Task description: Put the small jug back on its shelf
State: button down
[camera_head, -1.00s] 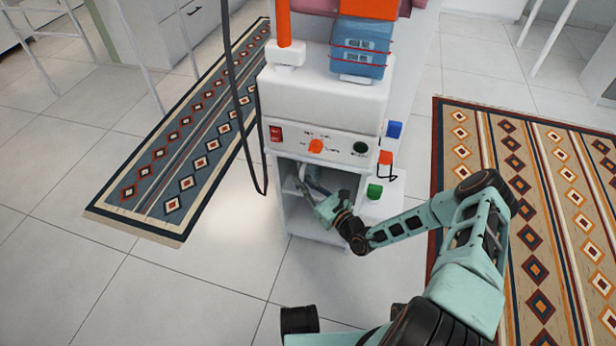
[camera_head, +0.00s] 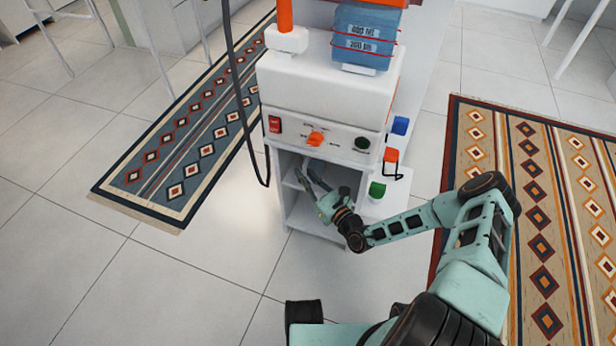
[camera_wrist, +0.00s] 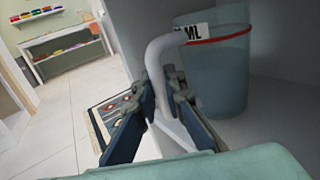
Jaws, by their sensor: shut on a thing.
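The small jug (camera_wrist: 215,75) is a translucent blue-grey vessel with a red line, a partly cut-off "ML" label and a white handle (camera_wrist: 157,58). My gripper (camera_wrist: 163,98) is shut on the handle, with one dark finger on each side. The jug is inside the cabinet, and grey inner walls surround it. I cannot tell whether its base touches a surface. In the head view my gripper (camera_head: 312,186) reaches into the open front of the white cabinet (camera_head: 284,212), at about the level of its inner shelf (camera_head: 292,181). The jug is not clear there.
Above the opening is a control panel with an orange knob (camera_head: 316,139). A blue labelled container (camera_head: 365,38) stands on top. A dark cable (camera_head: 246,130) hangs left. Open floor lies in front.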

jog(key=shift+f, duration=0.15)
jog(key=c, duration=2.4)
grip_release()
jog(key=shift+f, duration=0.15)
jog(key=o, duration=0.4)
